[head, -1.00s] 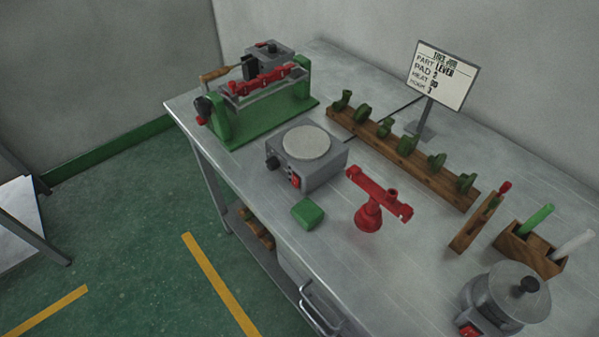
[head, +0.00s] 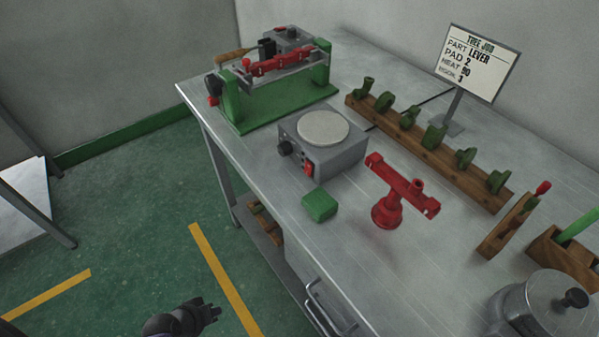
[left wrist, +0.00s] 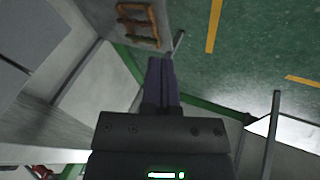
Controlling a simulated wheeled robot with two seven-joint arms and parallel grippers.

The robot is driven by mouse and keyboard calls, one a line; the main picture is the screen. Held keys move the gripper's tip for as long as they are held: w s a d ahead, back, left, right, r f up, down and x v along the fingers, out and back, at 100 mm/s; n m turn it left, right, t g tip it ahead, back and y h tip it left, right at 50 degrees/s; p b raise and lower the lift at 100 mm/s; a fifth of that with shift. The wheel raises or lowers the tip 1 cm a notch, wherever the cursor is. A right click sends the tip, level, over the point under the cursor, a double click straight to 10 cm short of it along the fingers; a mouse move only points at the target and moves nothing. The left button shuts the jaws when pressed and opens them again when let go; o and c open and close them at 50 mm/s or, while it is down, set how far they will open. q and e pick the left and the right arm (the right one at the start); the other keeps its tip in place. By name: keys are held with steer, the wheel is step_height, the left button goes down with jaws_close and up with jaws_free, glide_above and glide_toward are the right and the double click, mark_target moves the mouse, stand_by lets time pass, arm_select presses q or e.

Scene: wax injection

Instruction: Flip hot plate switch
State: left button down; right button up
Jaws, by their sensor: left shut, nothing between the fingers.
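The hot plate (head: 342,150) is a grey box with a round pale top, standing on the metal table. Its front has a black knob (head: 284,148) and a red switch (head: 308,168). My left gripper (head: 212,312) is at the bottom of the head view, over the green floor, in front of the table and well apart from the hot plate. It is shut and empty; its closed fingers also show in the left wrist view (left wrist: 161,80). My right gripper is not in view.
A green block (head: 320,205) lies in front of the hot plate, with a red stand (head: 387,210) to its right. A green-based machine (head: 245,110) stands behind left. A wooden rack (head: 430,152) and a sign (head: 478,63) stand behind right. A lidded pot (head: 545,308) is at lower right.

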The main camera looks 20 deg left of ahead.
arm_select(q)
steer(key=w+r+n+t+h+b, duration=0.2)
steer(key=w+r+t, duration=0.15)
steer(key=w, duration=0.35)
steer(key=w+d+r+t+h+b, duration=0.1)
steer(key=w+d+r+t+h, duration=0.1)
steer(key=r, duration=0.8)
steer(key=w+d+r+n+t+h+b, duration=0.1)
steer(key=w+r+h, duration=0.3)
steer(key=r, duration=0.6)
steer(key=shift+w+d+t+h+b, duration=0.4)
steer(key=shift+w+d+t+b, duration=0.1)
steer(key=shift+w+b, duration=0.15)
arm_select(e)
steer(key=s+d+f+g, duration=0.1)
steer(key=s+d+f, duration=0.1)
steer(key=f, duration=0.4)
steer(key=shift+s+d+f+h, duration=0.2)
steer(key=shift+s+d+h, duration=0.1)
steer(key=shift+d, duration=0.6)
arm_select(q)
steer(key=shift+r, duration=0.1)
glide_toward(307, 173)
steer(key=x, duration=0.6)
steer(key=shift+w+d, duration=0.15)
steer(key=shift+w, duration=0.1)
steer(key=shift+w+d, duration=0.25)
steer(key=shift+w, duration=0.1)
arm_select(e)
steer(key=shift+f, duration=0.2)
